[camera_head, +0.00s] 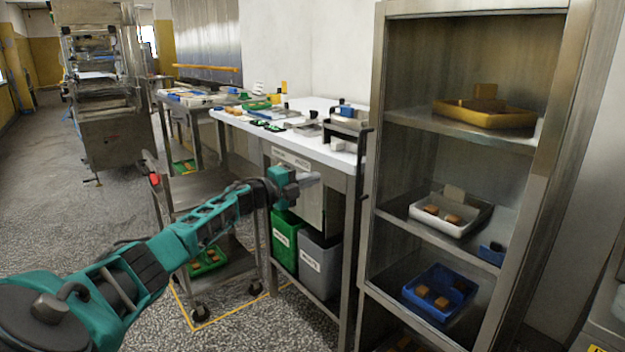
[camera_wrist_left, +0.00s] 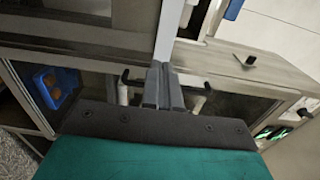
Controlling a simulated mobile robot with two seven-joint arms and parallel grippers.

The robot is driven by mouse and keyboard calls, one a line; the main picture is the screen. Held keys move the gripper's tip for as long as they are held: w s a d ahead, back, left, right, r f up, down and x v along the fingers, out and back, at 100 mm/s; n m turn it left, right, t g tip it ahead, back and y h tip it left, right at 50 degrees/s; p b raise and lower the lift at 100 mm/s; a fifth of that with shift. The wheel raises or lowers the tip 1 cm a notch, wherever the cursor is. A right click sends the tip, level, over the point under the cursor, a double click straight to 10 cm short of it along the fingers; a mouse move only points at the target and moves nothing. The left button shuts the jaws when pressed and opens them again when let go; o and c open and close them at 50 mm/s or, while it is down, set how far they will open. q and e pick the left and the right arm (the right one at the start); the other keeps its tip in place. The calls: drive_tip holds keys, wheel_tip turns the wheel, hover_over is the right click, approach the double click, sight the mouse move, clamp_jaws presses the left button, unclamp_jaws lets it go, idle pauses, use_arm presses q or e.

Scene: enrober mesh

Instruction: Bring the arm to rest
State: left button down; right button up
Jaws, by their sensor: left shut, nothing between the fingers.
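My left arm reaches in from the left in the head view. Its gripper (camera_head: 308,180) is in front of the white-topped table (camera_head: 310,143), beside the table's front. The left gripper also shows in the left wrist view (camera_wrist_left: 164,70), with its two fingers together and nothing between them. My right gripper is in neither view.
A steel shelf unit (camera_head: 372,190) with trays stands right of the gripper. A green bin (camera_head: 284,243) and a grey bin (camera_head: 320,268) sit under the table. A wheeled cart (camera_head: 205,190) stands at the left beside my arm. Open floor lies at the far left.

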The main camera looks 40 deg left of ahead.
use_arm(q)
drive_tip(key=s+d+f+n+g, duration=0.1)
drive_tip(key=s+d+f+n, duration=0.5)
drive_tip(key=d+f, duration=0.65)
drive_tip(key=s+d+f+n+g, duration=0.2)
drive_tip(key=s+d+f+n, duration=0.2)
drive_tip(key=s+d+f, duration=0.85)
drive_tip(key=s+d+n+g, duration=0.4)
drive_tip(key=s+d+n, duration=0.3)
drive_tip(key=s+d, duration=0.6)
wheel_tip(320, 180, up, 13)
drive_tip(key=a+y+p, duration=0.1)
drive_tip(key=p, duration=1.6)
drive_tip(key=shift+s+a+f+p, duration=0.2)
drive_tip(key=shift+a+p, duration=0.1)
drive_tip(key=shift+a, duration=0.05)
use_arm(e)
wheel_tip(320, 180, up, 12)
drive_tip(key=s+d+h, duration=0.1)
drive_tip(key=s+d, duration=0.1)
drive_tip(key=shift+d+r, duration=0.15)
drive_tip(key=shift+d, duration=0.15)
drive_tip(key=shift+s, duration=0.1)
